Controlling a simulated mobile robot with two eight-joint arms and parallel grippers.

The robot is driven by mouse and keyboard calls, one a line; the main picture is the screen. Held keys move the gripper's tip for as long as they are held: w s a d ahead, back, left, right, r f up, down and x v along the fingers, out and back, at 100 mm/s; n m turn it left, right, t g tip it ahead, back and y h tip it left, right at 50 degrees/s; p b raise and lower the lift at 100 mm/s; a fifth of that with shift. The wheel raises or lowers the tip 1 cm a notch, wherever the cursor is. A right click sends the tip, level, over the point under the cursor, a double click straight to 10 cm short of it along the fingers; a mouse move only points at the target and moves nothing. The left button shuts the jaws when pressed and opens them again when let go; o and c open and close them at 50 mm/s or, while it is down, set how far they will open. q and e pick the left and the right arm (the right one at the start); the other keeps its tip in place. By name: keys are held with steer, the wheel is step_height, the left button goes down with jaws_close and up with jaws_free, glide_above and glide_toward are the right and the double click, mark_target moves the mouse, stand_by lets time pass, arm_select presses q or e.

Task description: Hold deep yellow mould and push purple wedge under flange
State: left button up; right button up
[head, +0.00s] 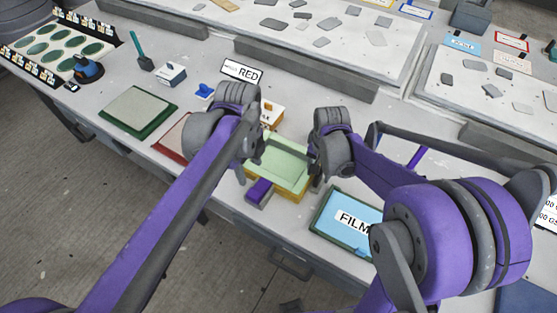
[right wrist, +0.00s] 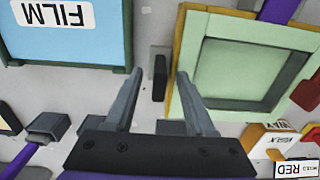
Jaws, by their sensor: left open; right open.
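The deep yellow mould (head: 291,192), with a pale green top, sits mid-table; its rim also shows in the right wrist view (right wrist: 185,45). The purple wedge (head: 260,191) lies at its near left side, and purple also shows at the top edge of the right wrist view (right wrist: 277,9). Whether it touches the mould or sits under its flange I cannot tell. My left gripper (head: 256,155) is open at the mould's left side, its fingers partly hidden. My right gripper (head: 317,170) is open at the right side, one finger overlapping the mould's edge in the right wrist view (right wrist: 160,88).
A blue FILM panel (head: 343,218) lies to the right. Green (head: 137,112) and red (head: 174,140) framed moulds lie to the left. A RED sign (head: 242,71) and a white box (head: 271,113) stand behind. A small dark block (right wrist: 159,77) shows between my right fingers.

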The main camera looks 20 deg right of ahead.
arm_select(q)
steer(key=shift+a, duration=0.1)
arm_select(e)
step_height(320, 180, up, 12)
stand_by(0.4)
arm_select(q)
steer(key=s+a+f+n+t, duration=0.1)
steer(key=s+a+n, duration=0.3)
steer(key=a+n, duration=0.4)
steer(key=s+a+f+n+t, duration=0.2)
steer(key=s+a+n+t, duration=0.1)
steer(key=a+n, duration=0.5)
steer(key=s+a+f+n+t, duration=0.1)
steer(key=s+a+f+n, duration=0.1)
steer(key=s+a+n, duration=0.3)
steer(key=a+n, duration=0.3)
steer(key=n, duration=0.4)
steer(key=shift+a+t, duration=0.3)
steer(key=shift+t, duration=0.1)
arm_select(e)
steer(key=s+a+f+n+t, duration=0.5)
steer(key=s+a+n, duration=0.4)
steer(key=s+n, duration=0.1)
steer(key=shift+s+f+t, duration=0.25)
steer(key=shift+s+t, duration=0.15)
steer(key=shift+s, duration=0.1)
arm_select(q)
steer(key=shift+w, duration=0.1)
